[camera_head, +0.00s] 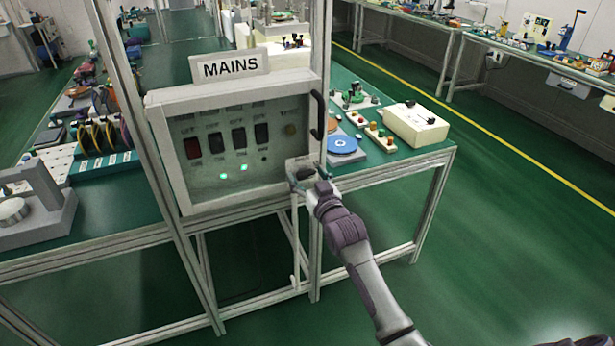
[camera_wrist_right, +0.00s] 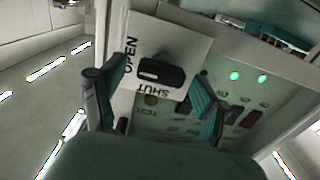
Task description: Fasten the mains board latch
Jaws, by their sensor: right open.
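The mains board (camera_head: 240,190) is a grey panel under a MAINS sign (camera_head: 230,66). My right gripper (camera_head: 308,177) is at its lower right corner and hides most of the latch there. In the right wrist view, the black latch knob (camera_wrist_right: 162,73) sits on a white plate (camera_wrist_right: 172,40) marked OPEN and SHUT. The knob lies between the spread fingers of my right gripper (camera_wrist_right: 158,78), with gaps visible; contact is not clear. My left gripper is not in view.
The board has a red switch (camera_head: 193,147), several black switches, two green lights (camera_head: 223,176) and a black side handle (camera_head: 319,115). A blue disc (camera_head: 342,144) and a cream box (camera_head: 415,125) stand on the bench to the right. The right-hand floor is clear.

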